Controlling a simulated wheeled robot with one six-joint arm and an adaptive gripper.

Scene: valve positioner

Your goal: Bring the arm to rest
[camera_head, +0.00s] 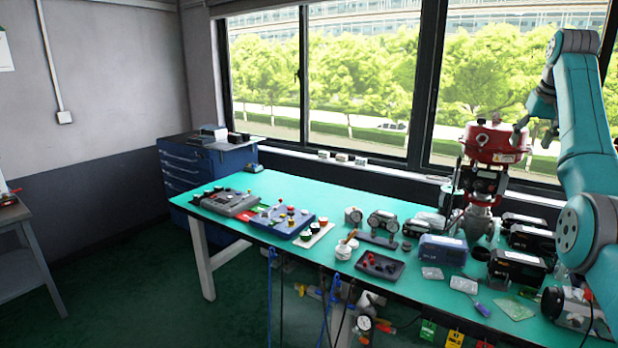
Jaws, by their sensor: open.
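My teal arm (587,130) rises along the right side of the picture, bent at a high elbow near the top right corner. My gripper (535,136) hangs below the elbow, pointing down, with its dark fingers apart and nothing seen between them. It appears just right of the red valve actuator (492,142) in the picture. I cannot tell how far apart in depth they are. The actuator stands upright on a grey valve body at the back of the green-topped workbench (270,187).
The bench holds control boxes (285,220), gauges (382,222), a dark tray (378,265), a blue-grey box (442,250) and several black devices (517,266) near my arm. Blue cables hang off the front edge. A blue drawer cabinet (205,172) stands behind left.

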